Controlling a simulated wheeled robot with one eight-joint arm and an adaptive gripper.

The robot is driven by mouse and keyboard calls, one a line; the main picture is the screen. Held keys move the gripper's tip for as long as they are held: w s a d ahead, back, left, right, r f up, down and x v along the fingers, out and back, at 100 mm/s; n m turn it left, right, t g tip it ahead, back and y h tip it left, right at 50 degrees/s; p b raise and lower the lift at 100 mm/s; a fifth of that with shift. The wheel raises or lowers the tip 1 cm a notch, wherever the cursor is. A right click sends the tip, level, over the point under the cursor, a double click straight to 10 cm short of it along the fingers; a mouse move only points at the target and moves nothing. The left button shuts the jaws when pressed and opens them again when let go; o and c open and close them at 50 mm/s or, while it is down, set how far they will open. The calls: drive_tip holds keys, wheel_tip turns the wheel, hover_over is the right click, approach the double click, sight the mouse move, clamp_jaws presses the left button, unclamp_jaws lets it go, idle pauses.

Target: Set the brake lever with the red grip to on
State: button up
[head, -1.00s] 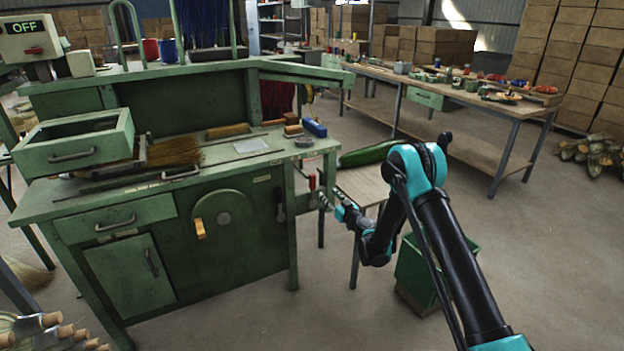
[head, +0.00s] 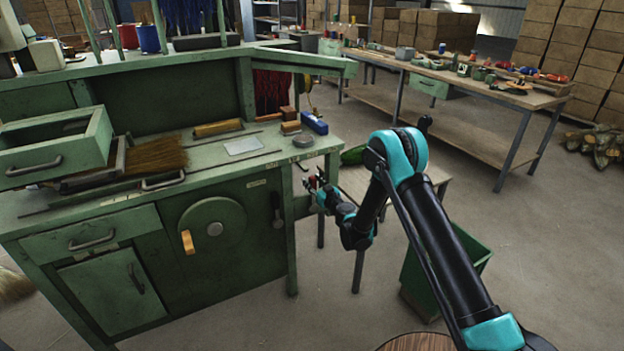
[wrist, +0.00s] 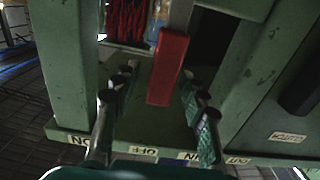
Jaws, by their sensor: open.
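The brake lever's red grip (wrist: 167,67) hangs in the middle of the wrist view, on a grey bar. In the head view the red grip (head: 311,183) is small, at the right end of the green bench (head: 265,163). My gripper (wrist: 158,88) is open, with one finger on each side of the red grip; whether either finger touches it I cannot tell. The gripper (head: 320,188) also shows in the head view at that bench end. Below the grip, a label plate (wrist: 143,151) reads OFF, and one to its left (wrist: 79,140) seems to read ON.
Green bench posts stand close on both sides of my gripper. A small table (head: 362,185) and a green bin (head: 440,265) stand right of the bench. A crank wheel (head: 212,232) with a yellow handle is on the bench front. A round wooden top (head: 415,343) shows at the bottom edge.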

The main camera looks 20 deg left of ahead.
clamp_jaws()
drive_tip(key=shift+w, duration=0.1)
idle(0.4)
